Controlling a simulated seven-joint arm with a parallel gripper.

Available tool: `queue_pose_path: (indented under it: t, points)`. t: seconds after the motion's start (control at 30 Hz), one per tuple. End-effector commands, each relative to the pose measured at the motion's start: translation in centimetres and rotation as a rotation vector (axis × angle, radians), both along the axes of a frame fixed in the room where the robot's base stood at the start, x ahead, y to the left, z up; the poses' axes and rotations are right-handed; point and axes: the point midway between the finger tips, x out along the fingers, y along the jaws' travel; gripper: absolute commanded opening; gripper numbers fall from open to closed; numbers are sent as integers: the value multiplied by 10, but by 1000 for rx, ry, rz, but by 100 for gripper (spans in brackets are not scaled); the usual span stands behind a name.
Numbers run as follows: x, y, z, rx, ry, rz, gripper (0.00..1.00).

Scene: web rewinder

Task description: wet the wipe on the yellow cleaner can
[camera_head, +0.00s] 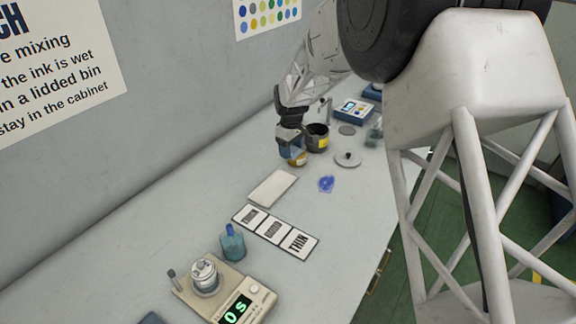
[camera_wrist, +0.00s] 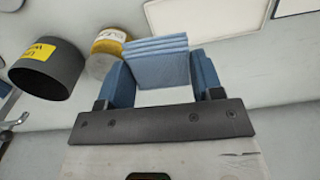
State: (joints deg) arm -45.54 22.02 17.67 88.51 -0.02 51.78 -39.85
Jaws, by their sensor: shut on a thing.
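The yellow cleaner can (camera_head: 298,161), with a pale top, stands on the bench below my gripper (camera_head: 291,146). The can (camera_wrist: 106,49) also shows at the upper left of the wrist view. My gripper (camera_wrist: 163,77) is shut on a blue folded wipe (camera_wrist: 158,62), which sits between its two blue-padded fingers. The wipe's left edge overlaps the can's right side in the wrist view. I cannot tell whether they touch. In the head view the gripper partly hides the can.
A dark open bin with a yellow label (camera_head: 318,138) stands close beside the can. A scale (camera_head: 226,292) stands at the front. A round lid (camera_head: 348,158) lies to the right.

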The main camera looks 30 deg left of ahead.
Motion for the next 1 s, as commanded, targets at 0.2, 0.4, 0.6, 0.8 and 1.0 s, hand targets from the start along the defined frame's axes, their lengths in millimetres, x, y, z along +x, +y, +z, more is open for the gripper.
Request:
queue_pose_path:
  t: [0.2,0.4,0.6,0.8,1.0]
  points:
    - [47,17,13,0,0,-2,41]
    - [77,27,23,0,0,-1,41]
    - [92,31,28,0,0,-1,41]
    - [94,32,29,0,0,-1,41]
    - [94,32,29,0,0,-1,41]
